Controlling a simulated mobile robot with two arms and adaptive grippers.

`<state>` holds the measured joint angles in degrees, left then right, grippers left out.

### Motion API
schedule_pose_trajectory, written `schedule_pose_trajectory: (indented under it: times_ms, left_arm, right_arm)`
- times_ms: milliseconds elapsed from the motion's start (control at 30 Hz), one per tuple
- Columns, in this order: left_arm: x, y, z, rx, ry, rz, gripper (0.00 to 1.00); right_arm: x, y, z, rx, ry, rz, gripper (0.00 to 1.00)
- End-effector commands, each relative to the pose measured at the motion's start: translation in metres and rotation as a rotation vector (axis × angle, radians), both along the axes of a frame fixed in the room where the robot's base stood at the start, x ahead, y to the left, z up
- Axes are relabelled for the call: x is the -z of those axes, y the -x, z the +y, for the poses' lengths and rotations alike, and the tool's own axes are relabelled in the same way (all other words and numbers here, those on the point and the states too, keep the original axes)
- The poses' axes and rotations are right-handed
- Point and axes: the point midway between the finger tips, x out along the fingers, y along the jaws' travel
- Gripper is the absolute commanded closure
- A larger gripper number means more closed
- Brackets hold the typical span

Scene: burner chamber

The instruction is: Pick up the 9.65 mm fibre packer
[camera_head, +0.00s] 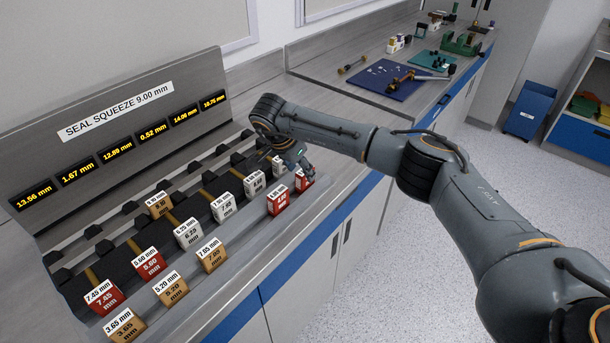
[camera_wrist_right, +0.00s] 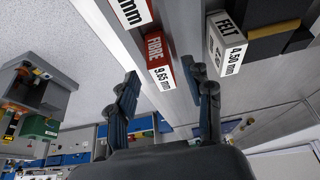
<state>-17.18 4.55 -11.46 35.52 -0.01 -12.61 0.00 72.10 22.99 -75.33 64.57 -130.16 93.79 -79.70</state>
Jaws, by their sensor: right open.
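The 9.65 mm fibre packer (camera_wrist_right: 158,62) is a small red block with a white label reading "FIBRE 9.65 mm" in the right wrist view. In that view it lies between the lines of the two fingers, beyond their tips. In the head view it appears to be the red block (camera_head: 305,181) at the far end of the front row, its label partly hidden by my gripper. My right gripper (camera_head: 300,160) is open and empty just above it, fingers pointing down; it also shows in the right wrist view (camera_wrist_right: 165,88). My left gripper is not in view.
Another red block (camera_head: 277,201) stands nearby in the front row. A white felt 4.50 mm block (camera_wrist_right: 228,45) stands close on the other side. Several more labelled blocks fill the stepped rack (camera_head: 130,250). A blue mat (camera_head: 385,80) with parts lies on the bench beyond.

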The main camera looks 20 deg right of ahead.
Motion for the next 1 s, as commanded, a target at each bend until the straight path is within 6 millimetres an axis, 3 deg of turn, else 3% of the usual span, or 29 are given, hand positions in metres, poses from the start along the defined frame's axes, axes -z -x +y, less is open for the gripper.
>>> schedule_pose_trajectory:
  times_ms: [33,200,433,700,1000]
  left_arm:
    - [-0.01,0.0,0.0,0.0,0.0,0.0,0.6]
    - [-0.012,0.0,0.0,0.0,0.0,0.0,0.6]
    - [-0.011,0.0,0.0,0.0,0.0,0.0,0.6]
    - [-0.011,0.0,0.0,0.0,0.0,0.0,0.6]
    - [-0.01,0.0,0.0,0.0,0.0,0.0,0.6]
  right_arm:
    - [0.004,0.0,-0.002,0.001,-0.001,0.005,0.49]
    - [0.022,-0.005,-0.007,0.0,-0.002,0.001,0.49]
    - [0.024,-0.005,-0.008,-0.001,-0.002,-0.001,0.49]
    - [0.024,-0.005,-0.008,-0.001,-0.002,-0.001,1.0]
    - [0.023,-0.005,-0.008,0.0,-0.001,-0.002,1.0]
